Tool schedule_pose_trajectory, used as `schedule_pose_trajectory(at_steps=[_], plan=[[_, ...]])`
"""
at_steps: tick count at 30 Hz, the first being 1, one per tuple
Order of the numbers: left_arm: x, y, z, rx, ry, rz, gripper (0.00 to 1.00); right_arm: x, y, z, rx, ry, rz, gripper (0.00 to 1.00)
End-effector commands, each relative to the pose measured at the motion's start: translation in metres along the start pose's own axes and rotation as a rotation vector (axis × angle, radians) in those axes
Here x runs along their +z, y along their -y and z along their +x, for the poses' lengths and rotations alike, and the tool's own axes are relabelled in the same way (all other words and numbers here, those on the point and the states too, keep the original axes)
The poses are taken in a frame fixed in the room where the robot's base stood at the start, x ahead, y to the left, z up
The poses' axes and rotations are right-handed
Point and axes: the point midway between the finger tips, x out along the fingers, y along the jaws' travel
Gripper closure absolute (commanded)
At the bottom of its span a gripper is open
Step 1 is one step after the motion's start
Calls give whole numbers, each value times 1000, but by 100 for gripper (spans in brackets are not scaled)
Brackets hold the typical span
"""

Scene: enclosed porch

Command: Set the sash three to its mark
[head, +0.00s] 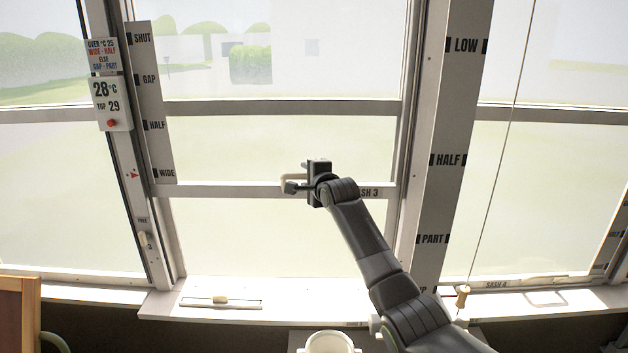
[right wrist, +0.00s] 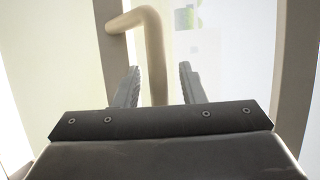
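Sash three (head: 230,190) is a light frame in the middle window, its bottom rail labelled SASH 3 at the right. The rail lies just below the WIDE mark on the strip (head: 150,100), which reads SHUT, GAP, HALF, WIDE downward. My right gripper (head: 296,186) is at the sash's handle. In the right wrist view the beige bent handle (right wrist: 155,60) stands between the two fingers (right wrist: 158,88), with gaps visible on both sides. The gripper is open around it. The arm hides part of the rail. My left gripper is out of view.
A card (head: 102,55) reads over 25 °C WIDE - HALF, else GAP - PART. The thermometer (head: 113,103) reads 28 °C. A catch (head: 146,239) sits below FREE. A cord knob (head: 463,297) hangs right; a white pot (head: 330,343) stands below the sill.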

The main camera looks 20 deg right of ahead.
Motion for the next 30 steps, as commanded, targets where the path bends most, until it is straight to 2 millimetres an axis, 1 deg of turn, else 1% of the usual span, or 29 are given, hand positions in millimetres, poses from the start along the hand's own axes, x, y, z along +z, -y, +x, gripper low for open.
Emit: schedule_pose_trajectory(at_steps=[5, 11, 20, 30], plan=[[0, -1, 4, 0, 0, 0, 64, -1, -2, -9, 0, 0, 0, 62], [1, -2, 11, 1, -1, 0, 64, -1, -3, -29, -1, -1, -1, 62], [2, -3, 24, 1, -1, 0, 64, -1, -3, -65, -2, -1, -1, 62], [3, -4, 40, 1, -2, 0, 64, 0, -2, -114, -4, 0, -1, 62]])
